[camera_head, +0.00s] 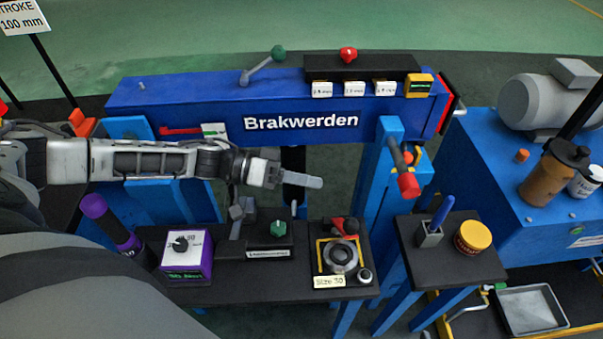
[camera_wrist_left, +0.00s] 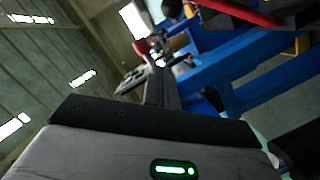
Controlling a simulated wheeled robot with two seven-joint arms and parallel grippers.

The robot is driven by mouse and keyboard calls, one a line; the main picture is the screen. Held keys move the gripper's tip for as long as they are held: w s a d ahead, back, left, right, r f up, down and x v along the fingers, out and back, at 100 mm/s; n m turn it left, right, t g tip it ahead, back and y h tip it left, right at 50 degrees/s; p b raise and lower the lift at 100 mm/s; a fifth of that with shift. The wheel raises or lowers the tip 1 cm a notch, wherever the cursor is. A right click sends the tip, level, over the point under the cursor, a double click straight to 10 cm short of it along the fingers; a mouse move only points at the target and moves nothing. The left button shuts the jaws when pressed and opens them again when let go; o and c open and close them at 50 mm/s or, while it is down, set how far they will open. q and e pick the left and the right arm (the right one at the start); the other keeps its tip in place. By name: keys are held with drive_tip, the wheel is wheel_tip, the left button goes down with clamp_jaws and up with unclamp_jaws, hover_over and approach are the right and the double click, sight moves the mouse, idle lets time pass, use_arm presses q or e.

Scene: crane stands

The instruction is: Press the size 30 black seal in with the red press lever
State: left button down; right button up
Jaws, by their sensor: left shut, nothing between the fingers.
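My left gripper (camera_head: 318,182) is shut and empty, pointing right in front of the blue beam and above the bench. A lever with a red cylindrical grip (camera_head: 408,186) hangs from the blue right post, to the right of the fingertips and apart from them. The seal station (camera_head: 341,257), with a grey ring in a yellow frame and a "Size 30" label (camera_head: 328,282), is on the bench below and right of the gripper. A small red part with a black knob (camera_head: 347,227) sits behind the ring. I cannot make out the black seal clearly. My right gripper is not in view.
A purple meter box (camera_head: 186,255) and a green-knobbed unit (camera_head: 278,230) stand on the bench left of the station. A side table (camera_head: 455,268) holds a pen cup and a yellow-lidded jar (camera_head: 473,238). Blue posts flank the bench.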

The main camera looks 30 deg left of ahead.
use_arm(q)
drive_tip(key=d+f, duration=0.3)
drive_tip(key=d, duration=0.4)
drive_tip(key=shift+f+p, duration=0.3)
drive_tip(key=shift+f, duration=0.1)
